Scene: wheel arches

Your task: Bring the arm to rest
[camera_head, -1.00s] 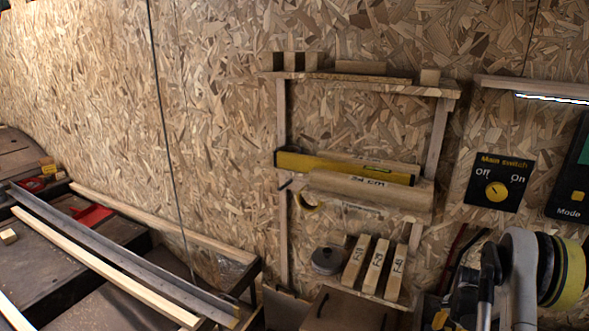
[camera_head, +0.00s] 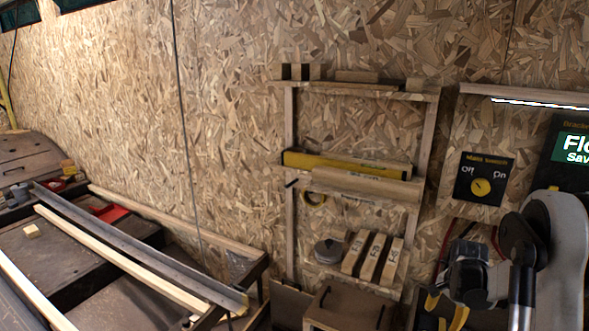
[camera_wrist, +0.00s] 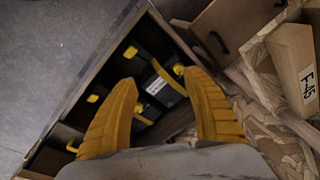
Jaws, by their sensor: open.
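My gripper (camera_wrist: 160,110) shows in the wrist view with its two yellow fingers spread apart and nothing between them. Beyond the fingers is an open wooden compartment holding dark cases with yellow handles (camera_wrist: 160,70). In the camera_head view my arm is at the lower right, and the yellow fingers (camera_head: 447,312) point down near the bottom edge, right of the wooden cabinet (camera_head: 345,308). I cannot tell from that view how far the fingers are from the cabinet.
A wall shelf (camera_head: 360,92) holds wood blocks, a yellow spirit level (camera_head: 345,165) and labelled blocks (camera_head: 370,257). A main switch panel (camera_head: 484,179) is on the wall at right. A workbench with long strips (camera_head: 120,258) stands at left. Grey floor (camera_wrist: 50,50) is clear.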

